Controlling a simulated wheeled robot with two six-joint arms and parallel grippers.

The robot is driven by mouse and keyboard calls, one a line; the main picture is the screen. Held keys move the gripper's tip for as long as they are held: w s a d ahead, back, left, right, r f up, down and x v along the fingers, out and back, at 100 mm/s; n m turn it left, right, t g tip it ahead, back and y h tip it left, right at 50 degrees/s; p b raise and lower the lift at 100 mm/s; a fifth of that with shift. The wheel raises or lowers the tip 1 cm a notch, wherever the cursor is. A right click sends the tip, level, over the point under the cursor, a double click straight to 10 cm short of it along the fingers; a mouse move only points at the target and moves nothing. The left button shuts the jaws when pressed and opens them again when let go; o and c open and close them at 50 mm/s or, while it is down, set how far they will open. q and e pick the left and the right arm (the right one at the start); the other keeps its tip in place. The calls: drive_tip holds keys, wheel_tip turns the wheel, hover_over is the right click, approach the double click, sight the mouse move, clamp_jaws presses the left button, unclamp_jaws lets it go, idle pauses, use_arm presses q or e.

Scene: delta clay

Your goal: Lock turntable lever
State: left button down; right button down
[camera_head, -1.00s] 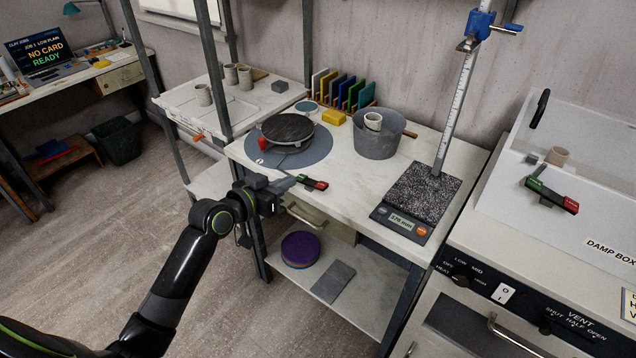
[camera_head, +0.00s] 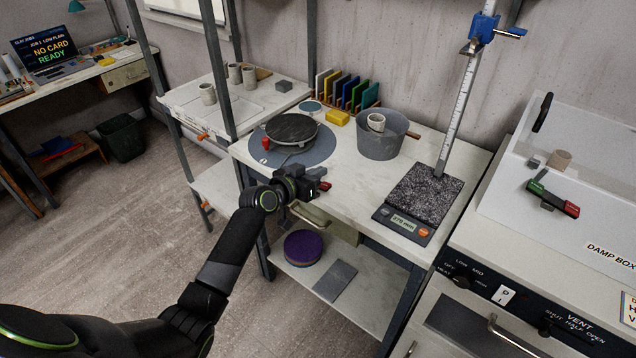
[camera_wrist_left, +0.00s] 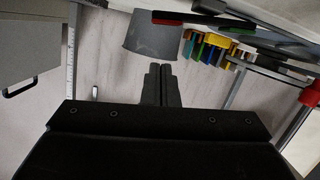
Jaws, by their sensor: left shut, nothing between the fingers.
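The turntable, a dark round wheel (camera_head: 291,129) on a grey-blue disc (camera_head: 322,150), stands at the left of the worktable; a red knob (camera_head: 265,143) is at its left, also in the left wrist view (camera_wrist_left: 309,94). A lever with a red end (camera_head: 326,186) is at the table's front edge, mostly hidden behind my left gripper (camera_head: 312,181). In the left wrist view a red and green lever bar (camera_wrist_left: 190,21) crosses the top, beyond the fingertips. My left gripper is shut and empty; contact with the lever cannot be told. My right gripper is not in view.
A grey bucket (camera_head: 377,146) with a cup, a yellow block (camera_head: 338,118) and coloured cards stand behind. A height gauge plate (camera_head: 425,190) is at the right, beside the damp box (camera_head: 575,180). The lower shelf holds purple discs (camera_head: 302,248).

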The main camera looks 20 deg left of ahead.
sight(324, 188)
use_arm(q)
drive_tip(key=shift+s+d+f, duration=0.1)
drive_tip(key=shift+s+f, duration=0.05)
drive_tip(key=shift+f, duration=0.7)
drive_tip(key=shift+s+d+f, duration=0.1)
drive_tip(key=shift+f, duration=0.7)
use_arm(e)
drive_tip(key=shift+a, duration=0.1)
